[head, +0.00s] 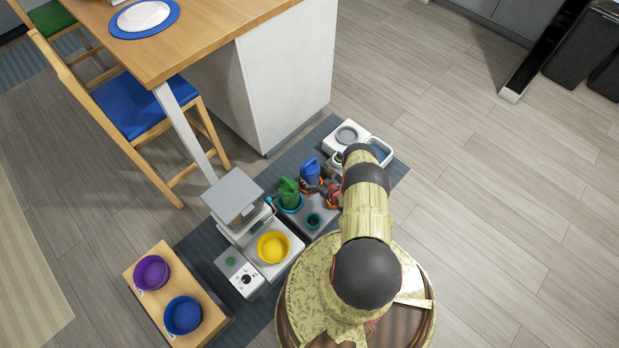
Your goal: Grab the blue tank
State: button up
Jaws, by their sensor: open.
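The blue tank (311,169) stands upright in the head view, on the low grey unit beyond my arm. A green tank (288,193) stands to its left in a teal-rimmed base. My gripper (318,186) is open, close beside the lower right part of the blue tank. Its dark and orange parts overlap the tank's foot in the picture. I cannot tell whether the fingers touch it or reach around it. My arm hides part of the area to the right.
A yellow bowl (273,247) sits on a white scale-like unit. Purple (151,272) and blue (183,314) bowls sit in a wooden stand. A white feeder (347,135) stands behind the tanks. The counter (289,80) and chair (139,107) stand at upper left.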

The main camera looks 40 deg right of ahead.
jog(key=b+x, duration=0.1)
jog(key=x, duration=0.1)
jog(key=shift+w+f, duration=0.25)
jog(key=shift+f, duration=0.1)
jog(key=shift+w+d, duration=0.15)
jog(key=shift+w, duration=0.25)
jog(key=shift+c, duration=1)
jog(key=c, duration=1.7)
